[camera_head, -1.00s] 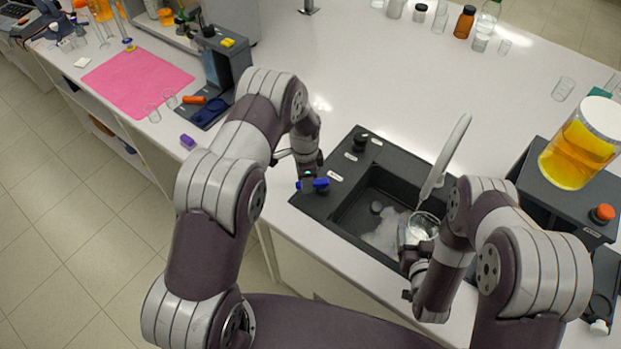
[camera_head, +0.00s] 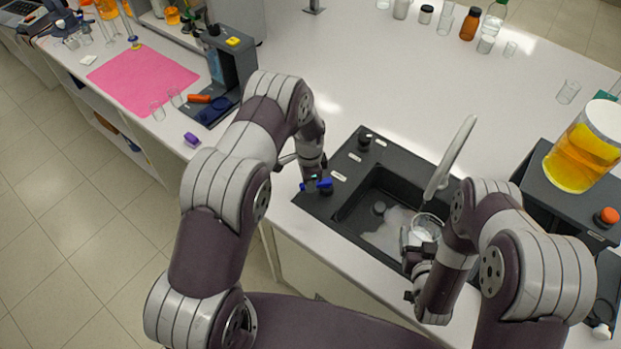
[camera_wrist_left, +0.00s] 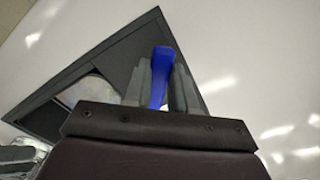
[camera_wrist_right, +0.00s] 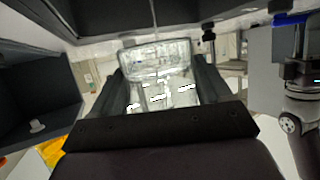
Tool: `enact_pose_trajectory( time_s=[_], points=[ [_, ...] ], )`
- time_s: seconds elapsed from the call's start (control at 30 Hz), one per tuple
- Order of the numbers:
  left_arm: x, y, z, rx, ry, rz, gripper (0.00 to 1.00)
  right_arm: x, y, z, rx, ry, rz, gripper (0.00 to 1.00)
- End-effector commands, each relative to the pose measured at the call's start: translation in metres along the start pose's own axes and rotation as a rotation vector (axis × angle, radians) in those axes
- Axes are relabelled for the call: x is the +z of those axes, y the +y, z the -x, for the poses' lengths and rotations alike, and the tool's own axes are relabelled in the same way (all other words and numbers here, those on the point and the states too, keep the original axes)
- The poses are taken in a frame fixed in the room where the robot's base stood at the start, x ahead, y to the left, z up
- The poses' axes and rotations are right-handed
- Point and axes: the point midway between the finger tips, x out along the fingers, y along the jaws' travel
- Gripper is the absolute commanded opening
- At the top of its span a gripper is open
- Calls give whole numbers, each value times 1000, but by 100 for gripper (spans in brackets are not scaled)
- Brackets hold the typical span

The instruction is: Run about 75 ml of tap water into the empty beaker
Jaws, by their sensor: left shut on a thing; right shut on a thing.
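The glass beaker (camera_head: 428,226) is upright under the white faucet (camera_head: 447,165), over the dark sink (camera_head: 375,205). My right gripper (camera_head: 412,252) is shut on it; in the right wrist view the clear beaker (camera_wrist_right: 158,75) sits between the fingers. How much water it holds I cannot tell. My left gripper (camera_head: 314,184) is shut on a blue tap handle (camera_head: 323,184) at the sink unit's left corner. The blue handle also shows between the fingers in the left wrist view (camera_wrist_left: 160,75).
A tank of orange liquid (camera_head: 580,150) stands on a dark unit at the right. A pink mat (camera_head: 143,78) lies at the left, with two small glasses near it. Bottles stand along the far side. Bare white counter lies behind the sink.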

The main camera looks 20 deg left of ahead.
Motion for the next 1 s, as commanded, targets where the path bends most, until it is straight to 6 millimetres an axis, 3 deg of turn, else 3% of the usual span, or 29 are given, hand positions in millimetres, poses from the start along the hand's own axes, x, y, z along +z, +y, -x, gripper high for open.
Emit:
enact_pose_trajectory(
  time_s=[0.6, 1.0],
  points=[
    [-7, 23, 1, -2, 2, 480, 0, 0, 0, 0, 0, 1, 0, 45],
    [-12, 31, 1, -2, 3, 672, 0, 0, 0, 0, 0, 1, 0, 45]
  ],
)
